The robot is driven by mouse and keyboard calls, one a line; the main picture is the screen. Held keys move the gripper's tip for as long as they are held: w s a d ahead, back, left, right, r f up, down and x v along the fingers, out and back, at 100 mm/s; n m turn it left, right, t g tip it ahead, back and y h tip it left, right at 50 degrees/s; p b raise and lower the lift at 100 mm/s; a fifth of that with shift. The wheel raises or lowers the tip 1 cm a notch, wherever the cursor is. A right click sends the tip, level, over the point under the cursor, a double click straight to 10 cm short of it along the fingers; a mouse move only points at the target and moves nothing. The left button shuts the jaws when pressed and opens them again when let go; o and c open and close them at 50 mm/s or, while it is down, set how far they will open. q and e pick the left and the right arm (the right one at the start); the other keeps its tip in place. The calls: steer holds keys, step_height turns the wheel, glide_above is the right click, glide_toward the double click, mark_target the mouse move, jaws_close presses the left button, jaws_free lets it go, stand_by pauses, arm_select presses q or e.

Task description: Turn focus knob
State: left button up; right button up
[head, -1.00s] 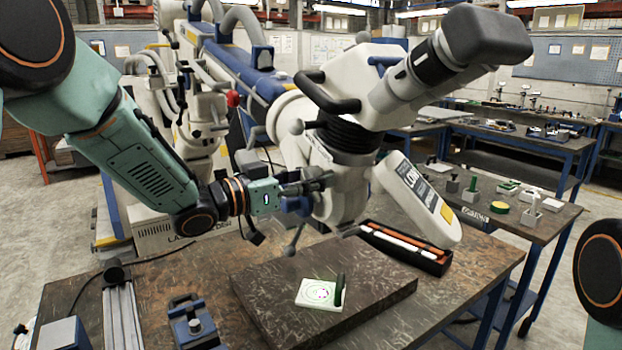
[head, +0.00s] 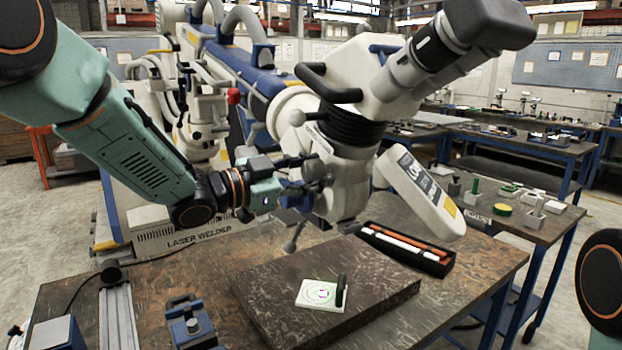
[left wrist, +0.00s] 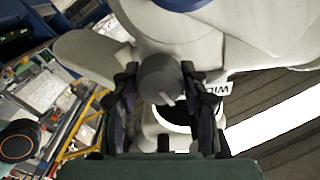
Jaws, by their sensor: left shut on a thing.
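The microscope (head: 345,190) is a large white and grey instrument on a jointed arm, hanging over the table. My left gripper (head: 322,172) reaches in from the left to the side of its head. In the left wrist view, a round grey focus knob (left wrist: 164,77) sits between the two dark fingers of the left gripper (left wrist: 160,88). The gripper is shut on this knob, one finger on each side. In the head view the fingers and the microscope body mostly hide the knob. My right gripper is out of view.
A dark stone slab (head: 375,284) lies on the table below the microscope, with a small white sample plate (head: 318,295) on it. A black tray (head: 437,266) with rods stands behind it. A blue clamp block (head: 190,325) and metal rail (head: 118,315) stand at front left.

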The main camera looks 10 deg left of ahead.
arm_select(q)
steer(key=shift+r+m, duration=0.1)
steer(key=shift+m, duration=0.6)
steer(key=o, duration=1.1)
steer(key=shift+w+d, duration=0.1)
steer(key=shift+w, duration=0.05)
steer(key=shift+o, duration=0.2)
steer(key=v, duration=1.2)
